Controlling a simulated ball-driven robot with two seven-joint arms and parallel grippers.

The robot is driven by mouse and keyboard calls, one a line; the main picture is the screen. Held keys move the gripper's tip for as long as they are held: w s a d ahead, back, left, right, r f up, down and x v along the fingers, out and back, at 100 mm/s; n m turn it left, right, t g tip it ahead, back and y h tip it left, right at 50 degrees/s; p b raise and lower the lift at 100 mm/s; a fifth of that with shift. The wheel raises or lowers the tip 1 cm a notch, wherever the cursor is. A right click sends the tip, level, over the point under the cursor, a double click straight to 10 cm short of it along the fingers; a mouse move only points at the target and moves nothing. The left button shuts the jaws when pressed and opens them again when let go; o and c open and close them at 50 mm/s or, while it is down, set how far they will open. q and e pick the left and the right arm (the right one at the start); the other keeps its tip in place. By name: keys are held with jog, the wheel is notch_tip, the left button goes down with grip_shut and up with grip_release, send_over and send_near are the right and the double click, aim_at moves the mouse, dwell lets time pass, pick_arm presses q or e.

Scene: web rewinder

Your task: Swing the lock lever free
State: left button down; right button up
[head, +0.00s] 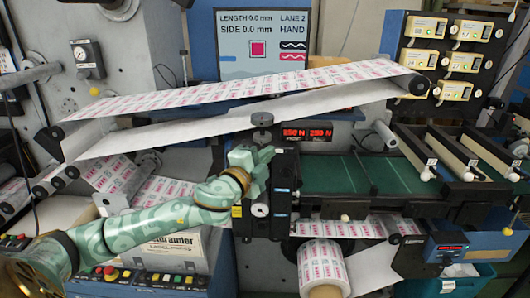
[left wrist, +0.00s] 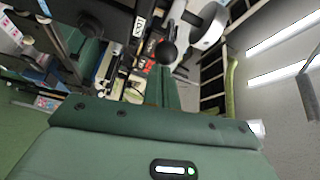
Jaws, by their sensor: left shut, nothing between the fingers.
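My left gripper (head: 266,154) is shut and empty. It is in front of the dark upright block (head: 283,180) at the middle of the rewinder, just left of the red number displays. A black round knob (head: 262,119) stands a little above the gripper, apart from it in the picture; I cannot tell for sure that it belongs to the lock lever. In the left wrist view a black ball knob (left wrist: 166,53) on a short arm shows beyond my green shut fingers (left wrist: 166,90). Whether the fingers touch it cannot be told. My right gripper is not in view.
A printed label web (head: 250,88) runs across above the gripper. A label roll (head: 322,270) hangs below right. The green table (head: 335,173) with black rails lies to the right. A screen (head: 265,45) stands behind, and control buttons (head: 110,272) are at lower left.

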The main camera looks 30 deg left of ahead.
pick_arm(q)
jog(key=shift+w, duration=0.1)
jog(key=shift+a, duration=0.1)
dwell(0.3)
jog(key=shift+s+a+f+m+h+b, duration=0.1)
jog(key=shift+s+a+m+h+b, duration=0.3)
jog(key=shift+h, duration=0.3)
